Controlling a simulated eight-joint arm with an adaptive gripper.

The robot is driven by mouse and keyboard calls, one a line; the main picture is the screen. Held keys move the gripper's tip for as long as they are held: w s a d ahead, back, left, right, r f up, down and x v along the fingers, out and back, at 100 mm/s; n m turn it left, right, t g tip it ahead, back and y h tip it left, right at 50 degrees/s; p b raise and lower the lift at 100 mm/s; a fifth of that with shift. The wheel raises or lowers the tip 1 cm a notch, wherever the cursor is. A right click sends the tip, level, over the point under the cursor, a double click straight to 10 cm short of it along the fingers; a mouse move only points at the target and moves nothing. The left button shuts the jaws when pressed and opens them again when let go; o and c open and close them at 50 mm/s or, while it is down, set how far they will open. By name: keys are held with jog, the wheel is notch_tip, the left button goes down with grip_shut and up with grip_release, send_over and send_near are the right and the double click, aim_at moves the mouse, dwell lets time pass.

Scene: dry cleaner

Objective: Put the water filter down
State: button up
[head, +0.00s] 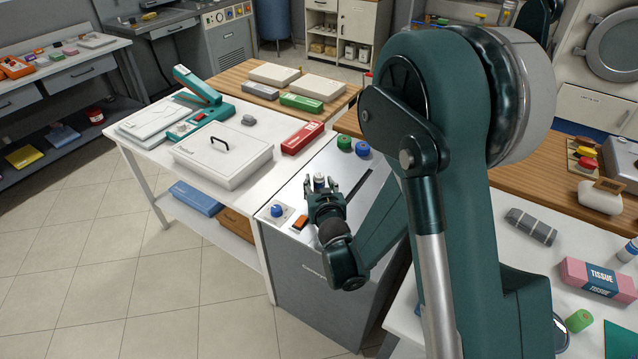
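My gripper (320,187) is low over the grey metal-topped cabinet in the middle of the view, fingers pointing away from me. A small pale cylinder with a darker top, which looks like the water filter (319,181), sits between the two fingertips. The fingers appear closed on its sides. My gripper hides its lower part, so I cannot tell whether it touches the cabinet top (293,187).
Left of my gripper are a blue knob (277,211) on a pale plate and an orange block (300,222). Green (344,143) and blue (362,149) round items stand behind. A white lidded box (222,160) and red case (302,138) are on the white table.

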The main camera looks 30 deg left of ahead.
jog(key=p+v, duration=0.1)
jog(key=v, duration=0.7)
jog(key=shift+s+d+r, duration=0.1)
jog(key=shift+s+r, duration=0.05)
jog(key=shift+b+v, duration=0.5)
jog(key=shift+v, duration=0.8)
jog(key=shift+d, duration=0.1)
jog(key=w+d+r+m+h, duration=0.15)
jog(key=d+r, duration=0.25)
jog(key=d, duration=0.4)
jog(key=w+d+r+m+h, duration=0.1)
jog(key=w+d+r+h, duration=0.15)
jog(key=d, duration=0.55)
jog(key=w+d+r+m+h, duration=0.1)
jog(key=w+d+r, duration=0.2)
jog(key=d+r, duration=0.3)
jog(key=s+d+r+m+g+h, duration=0.1)
jog(key=s+d+r, duration=0.1)
jog(key=d, duration=0.8)
jog(key=s+d+r+m+h, duration=0.1)
jog(key=s+d+r, duration=0.1)
jog(key=d, duration=0.7)
jog(key=s+d+r+m+g+h, duration=0.1)
jog(key=s+d+m+g+h, duration=0.1)
jog(key=s+d, duration=1.7)
jog(key=shift+s+d+r+g, duration=0.25)
jog(key=shift+s+r+g, duration=0.05)
jog(key=shift+s+g, duration=0.35)
